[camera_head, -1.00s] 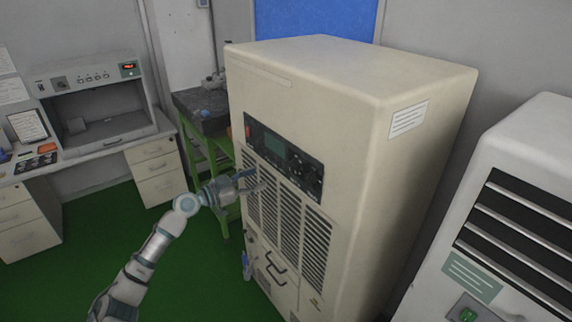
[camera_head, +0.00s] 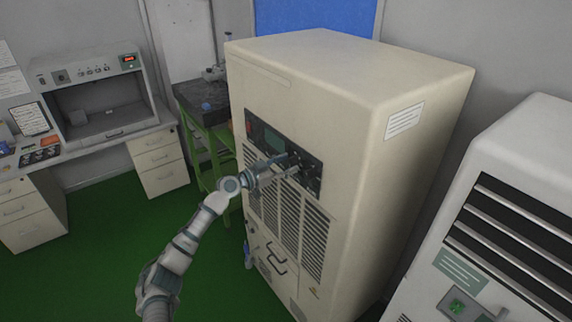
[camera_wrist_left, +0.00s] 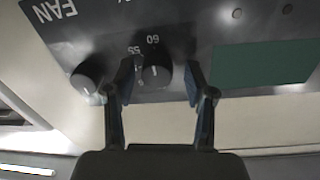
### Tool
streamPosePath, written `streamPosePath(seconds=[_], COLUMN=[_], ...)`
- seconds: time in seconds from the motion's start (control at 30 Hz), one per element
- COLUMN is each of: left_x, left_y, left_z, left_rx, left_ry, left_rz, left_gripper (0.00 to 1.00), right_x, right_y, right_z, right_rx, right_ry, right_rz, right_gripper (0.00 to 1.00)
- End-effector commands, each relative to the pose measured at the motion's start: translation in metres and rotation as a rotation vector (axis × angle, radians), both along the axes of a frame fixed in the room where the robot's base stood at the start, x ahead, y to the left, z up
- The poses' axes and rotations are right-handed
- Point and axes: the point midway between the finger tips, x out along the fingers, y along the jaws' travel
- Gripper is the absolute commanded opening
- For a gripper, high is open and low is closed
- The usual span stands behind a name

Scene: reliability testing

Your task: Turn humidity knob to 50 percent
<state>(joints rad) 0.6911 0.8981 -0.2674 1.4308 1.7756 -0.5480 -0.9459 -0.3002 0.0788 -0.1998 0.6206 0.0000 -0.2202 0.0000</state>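The beige cabinet (camera_head: 365,110) carries a dark control panel (camera_head: 257,131) with a green screen. In the left wrist view the panel appears upside down. A round black knob (camera_wrist_left: 157,76) with the numbers 55 and 60 beside it lies between my left gripper's fingers (camera_wrist_left: 158,84). I cannot read a humidity label there. The fingers are apart, one on each side of the knob; contact is not clear. A second knob (camera_wrist_left: 86,86) sits left of it, near the word FAN. In the head view my left gripper (camera_head: 287,165) is in front of the panel. My right gripper is out of view.
Vent grilles (camera_head: 290,222) and handles lie below the panel. A white machine (camera_head: 525,160) stands at the right. A green-legged stand (camera_head: 205,145) is left of the cabinet, with a desk (camera_head: 105,143) beyond. Green floor lies open at the left.

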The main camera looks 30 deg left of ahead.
Motion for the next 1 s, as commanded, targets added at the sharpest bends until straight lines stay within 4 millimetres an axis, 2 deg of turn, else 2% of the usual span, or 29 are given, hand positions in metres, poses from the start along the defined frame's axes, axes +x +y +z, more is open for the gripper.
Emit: streamPosePath(seconds=[0.03, 0.17, 0.2, 0.57, 1.0], left_x=[0.0, 0.0, 0.0, 0.0, 0.0], left_y=[0.0, -0.001, 0.0, 0.001, 0.003], left_z=[0.0, 0.001, 0.001, 0.002, 0.002], left_rx=[0.001, 0.001, 0.001, -0.043, -0.349], left_ry=[0.0, -0.001, -0.001, 0.014, 0.135], left_rz=[0.0, 0.001, 0.001, 0.003, 0.004], left_gripper=[0.36, 0.04, 0.0, 0.0, 0.0], right_x=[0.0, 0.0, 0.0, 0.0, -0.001], right_y=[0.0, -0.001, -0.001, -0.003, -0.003], right_z=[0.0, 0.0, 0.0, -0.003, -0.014], right_rx=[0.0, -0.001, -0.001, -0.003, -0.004], right_ry=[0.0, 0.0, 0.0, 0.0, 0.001], right_rz=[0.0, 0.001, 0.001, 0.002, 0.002], right_gripper=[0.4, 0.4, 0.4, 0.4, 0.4])
